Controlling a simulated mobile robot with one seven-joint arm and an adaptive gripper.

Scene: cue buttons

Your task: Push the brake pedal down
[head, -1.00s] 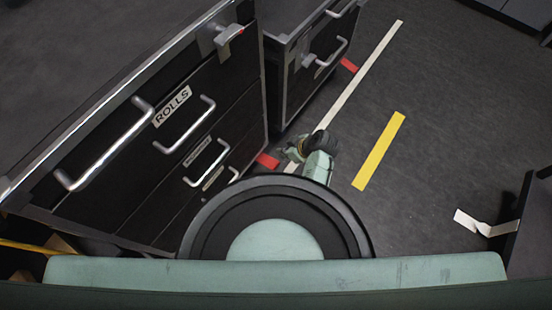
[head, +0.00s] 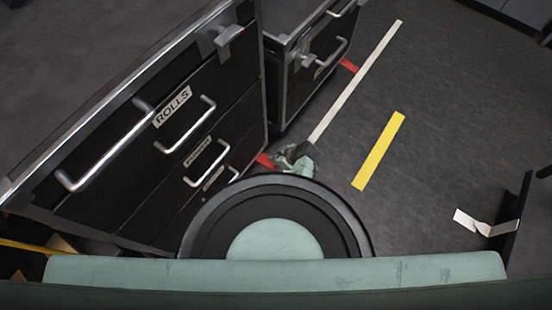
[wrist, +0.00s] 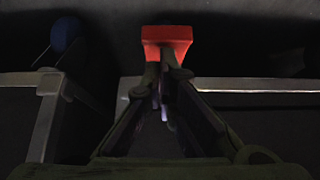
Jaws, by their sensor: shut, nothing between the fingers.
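The brake pedal looks to be the red block (wrist: 167,38) at the top middle of the wrist view. My gripper (wrist: 166,66) is shut and empty, and its fingertips overlap the pedal's lower edge in that view. I cannot tell whether they touch it. In the head view, a red piece (head: 265,160) sticks out low at the corner of the near cabinet, and it seems to be the same pedal. My gripper (head: 284,158) is just right of it near the floor, partly hidden by my own arm and body.
The near black drawer cabinet (head: 165,150), labelled ROLLS, stands on the left with projecting handles. A second cabinet (head: 310,75) stands behind it, with another red piece (head: 348,65) at its base. Open floor with white and yellow tape (head: 379,151) lies to the right.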

